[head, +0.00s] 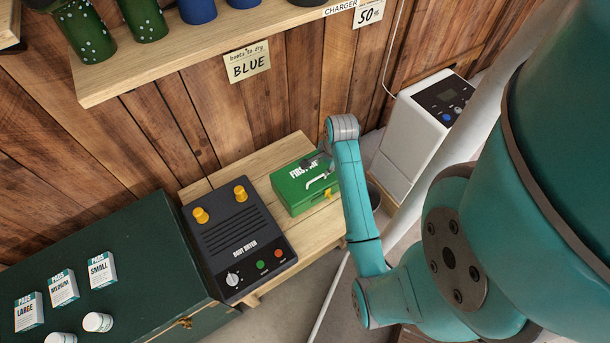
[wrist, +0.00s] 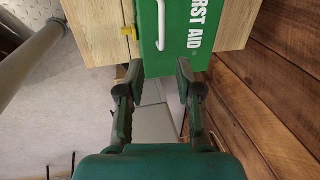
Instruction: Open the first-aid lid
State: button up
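The green first-aid box (head: 296,198) sits on a light wooden bench, with a white handle (head: 321,175) and yellow latches (head: 328,192) on its front side. Its lid looks closed. In the wrist view the box (wrist: 202,55) is at the top, with its white handle (wrist: 163,22) and one yellow latch (wrist: 129,31) to the left. My gripper (wrist: 159,80) is open and empty, its fingertips apart near the box's near end. I cannot tell whether they touch it. In the head view my wrist partly hides the gripper and the box's right end.
A dark boot dryer (head: 240,240) with yellow knobs stands left of the box on the bench (head: 262,179). A dark green chest (head: 150,250) with cartons and jars is further left. A white appliance (head: 425,130) stands right. A wooden shelf (head: 180,52) hangs above.

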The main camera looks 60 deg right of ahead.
aim_at(319, 177)
jog(key=x, duration=1)
jog(key=shift+w+d+f, duration=0.15)
jog(key=shift+w+d, duration=0.05)
grip_shut()
